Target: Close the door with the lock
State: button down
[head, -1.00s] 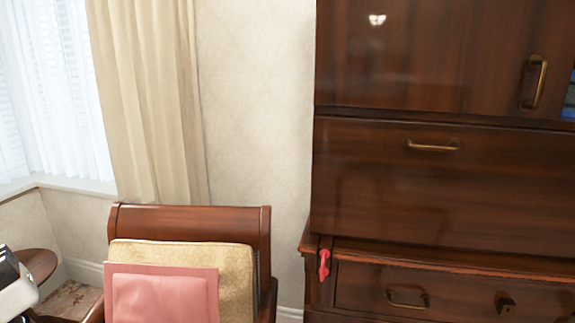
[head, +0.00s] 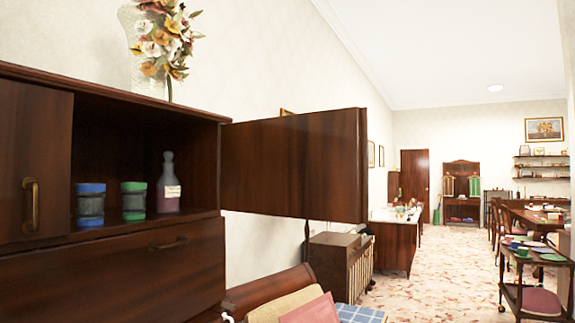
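A dark wood cabinet (head: 110,275) fills the left of the head view. One of its upper doors (head: 295,165) stands wide open, swung out to the right of the compartment. No lock can be made out on the face of this door that shows. The upper door on the left (head: 35,150) is shut and has a brass handle (head: 30,205). In the open compartment stand a blue-lidded jar (head: 90,205), a green-lidded jar (head: 133,200) and a grey bottle (head: 168,185). My gripper is not in view.
A chair (head: 235,292) with a pink cushion (head: 312,308) stands below the open door. A wooden box-like piece (head: 333,255) and a white-topped cabinet (head: 392,240) line the wall. A trolley (head: 512,292) is at right. Patterned floor (head: 440,285) between is clear.

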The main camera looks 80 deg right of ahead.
aim_at(314, 167)
jog(key=k+l+z, duration=0.2)
jog(key=l, duration=1.7)
jog(key=l+z, duration=0.2)
jog(key=l, duration=1.7)
jog(key=k, duration=0.05)
